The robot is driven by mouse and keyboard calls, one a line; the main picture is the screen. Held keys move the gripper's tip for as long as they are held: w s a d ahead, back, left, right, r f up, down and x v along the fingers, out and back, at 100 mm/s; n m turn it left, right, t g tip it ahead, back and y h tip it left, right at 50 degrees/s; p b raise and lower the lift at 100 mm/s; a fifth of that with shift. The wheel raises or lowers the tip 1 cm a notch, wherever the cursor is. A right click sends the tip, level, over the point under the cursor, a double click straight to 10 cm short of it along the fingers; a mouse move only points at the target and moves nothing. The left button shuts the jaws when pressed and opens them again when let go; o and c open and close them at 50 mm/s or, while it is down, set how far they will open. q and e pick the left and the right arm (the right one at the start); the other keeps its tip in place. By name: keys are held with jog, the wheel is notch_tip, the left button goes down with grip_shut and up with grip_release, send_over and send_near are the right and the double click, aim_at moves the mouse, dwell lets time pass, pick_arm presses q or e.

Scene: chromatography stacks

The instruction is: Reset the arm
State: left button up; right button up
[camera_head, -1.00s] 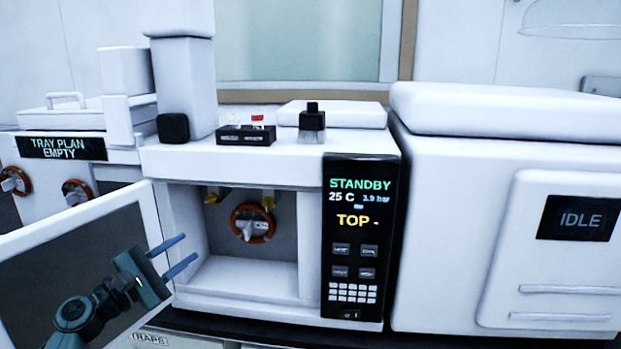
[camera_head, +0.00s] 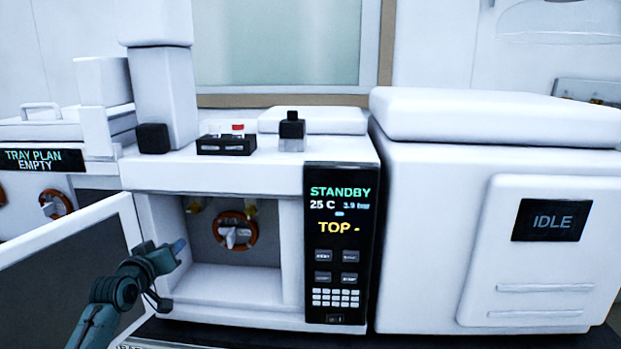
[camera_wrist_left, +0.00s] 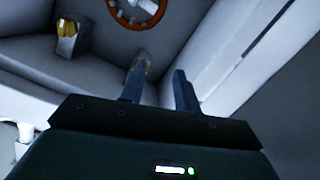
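My left gripper (camera_head: 180,246) is in front of the open white door, at the left side of the open compartment of the middle instrument. In the left wrist view its two fingers (camera_wrist_left: 160,88) stand apart with nothing between them. They point toward the compartment floor and back wall. An orange ring with a white knob (camera_head: 234,231) is on the compartment's back wall, beyond the fingertips. It also shows at the top of the left wrist view (camera_wrist_left: 136,12). My right gripper is not in view.
The open door (camera_head: 70,262) hangs at the left, close to my left arm. The control panel (camera_head: 338,245) reads STANDBY. A black vial rack (camera_head: 226,145) and a black-capped bottle (camera_head: 291,132) stand on top. A large IDLE instrument (camera_head: 425,230) fills the right.

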pick_arm(q)
jog(key=s+d+f+m+g, duration=0.1)
jog(key=s+d+f+m, duration=0.3)
jog(key=s+f, duration=0.35)
jog(key=s+d+f+m+g, duration=0.1)
jog(key=s+d+f+m, duration=0.2)
jog(key=s+f, duration=0.5)
jog(key=s+d+f+g, duration=0.1)
jog(key=s+d+f, duration=0.2)
jog(key=s, duration=0.5)
jog(key=s+d+f+g+h, duration=0.1)
jog(key=s+d+f, duration=0.2)
jog(key=s, duration=0.5)
jog(key=s+d+f+n+g+h, duration=0.1)
jog(key=s+d+f, duration=0.2)
jog(key=s+d, duration=0.2)
jog(key=s, duration=0.3)
jog(key=shift+g, duration=0.3)
jog(key=shift+w+a, duration=0.1)
